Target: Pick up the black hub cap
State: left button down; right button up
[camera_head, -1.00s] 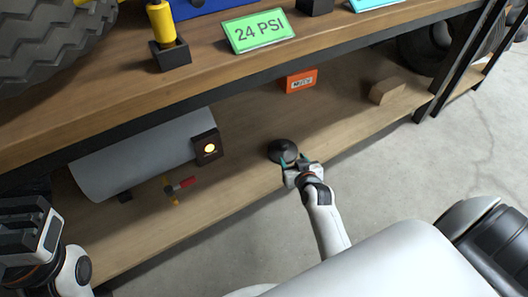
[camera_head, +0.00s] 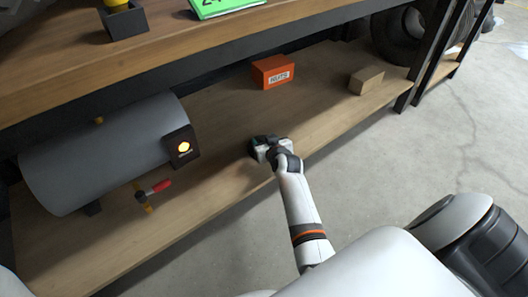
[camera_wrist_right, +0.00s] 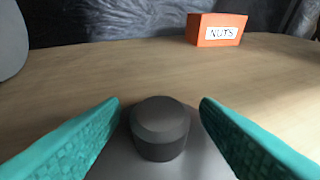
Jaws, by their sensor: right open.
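The black hub cap (camera_wrist_right: 160,128) lies on the lower wooden shelf. In the right wrist view it is a dark disc with a raised round knob. My right gripper (camera_head: 256,147) is open, with its teal fingers on either side of the knob and a visible gap on each side. In the head view the gripper hides most of the hub cap. My left gripper is not in view.
An orange NUTS box (camera_head: 273,72) and a small wooden block (camera_head: 366,80) stand farther back on the lower shelf (camera_head: 215,180). A grey tank (camera_head: 100,150) with a lit gauge box lies to the left. The upper shelf (camera_head: 60,97) overhangs the back.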

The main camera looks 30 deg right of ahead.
jog(key=shift+w+d, duration=0.1)
jog(key=shift+w, duration=0.15)
jog(key=shift+c, duration=0.3)
jog(key=c, duration=1)
jog(key=shift+c, duration=0.2)
